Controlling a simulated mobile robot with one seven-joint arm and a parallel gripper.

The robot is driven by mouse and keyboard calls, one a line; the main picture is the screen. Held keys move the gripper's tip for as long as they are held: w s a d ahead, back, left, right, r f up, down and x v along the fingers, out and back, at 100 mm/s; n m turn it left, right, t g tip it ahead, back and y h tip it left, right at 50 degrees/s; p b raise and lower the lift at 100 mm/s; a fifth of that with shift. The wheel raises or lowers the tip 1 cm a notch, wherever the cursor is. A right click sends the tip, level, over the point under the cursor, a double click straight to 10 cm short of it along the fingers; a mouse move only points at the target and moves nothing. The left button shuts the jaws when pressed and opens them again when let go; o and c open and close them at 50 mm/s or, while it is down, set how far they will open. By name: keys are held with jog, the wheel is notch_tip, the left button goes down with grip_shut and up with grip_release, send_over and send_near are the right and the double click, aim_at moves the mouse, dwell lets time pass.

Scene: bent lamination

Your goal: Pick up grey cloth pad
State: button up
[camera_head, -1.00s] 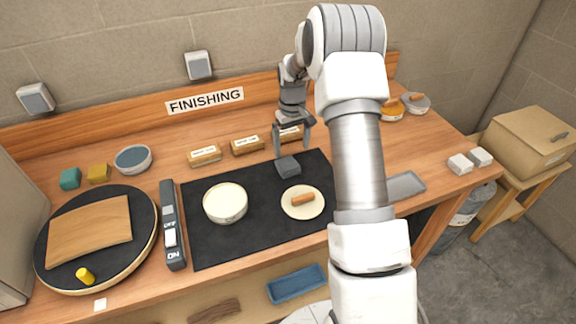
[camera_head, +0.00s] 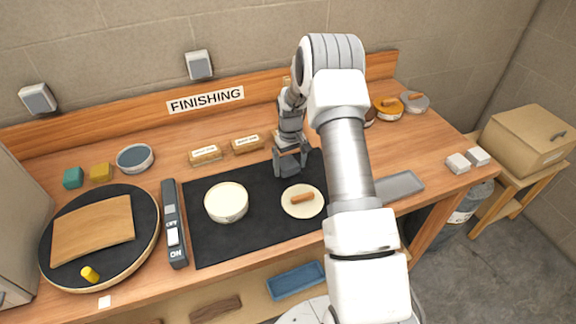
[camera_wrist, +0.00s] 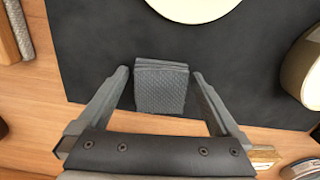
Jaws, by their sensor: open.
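The grey cloth pad (camera_wrist: 161,88) is a small textured grey block lying at the edge of the black mat (camera_wrist: 90,40) in the wrist view. My gripper (camera_wrist: 161,82) is open, with one finger on each side of the pad and a gap showing on both sides. In the head view my gripper (camera_head: 291,168) is low over the back of the black mat (camera_head: 250,240). The pad is mostly hidden there behind the fingers.
On the mat stand a cream bowl (camera_head: 226,202) and a pale disc with an orange-brown handle (camera_head: 302,200). Labelled wooden blocks (camera_head: 247,145) stand behind. A switch bar (camera_head: 173,225) and a round black board (camera_head: 60,265) are left. A grey tray (camera_head: 400,186) lies right.

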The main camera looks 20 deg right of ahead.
aim_at(292, 167)
jog(key=c, duration=1.1)
jog(key=shift+r, duration=0.1)
jog(key=shift+r, duration=0.4)
jog(key=r, duration=0.2)
jog(key=s+r+b, duration=0.1)
jog(key=shift+d+r, duration=0.15)
jog(key=shift+r, duration=0.2)
jog(key=s+d+r+b, duration=0.1)
jog(key=s+d+r, duration=0.1)
jog(key=s+r, duration=0.4)
jog(key=s, duration=0.4)
jog(key=shift+s+d+r+b, duration=0.2)
jog(key=shift+d+b, duration=0.05)
jog(key=shift+b, duration=0.15)
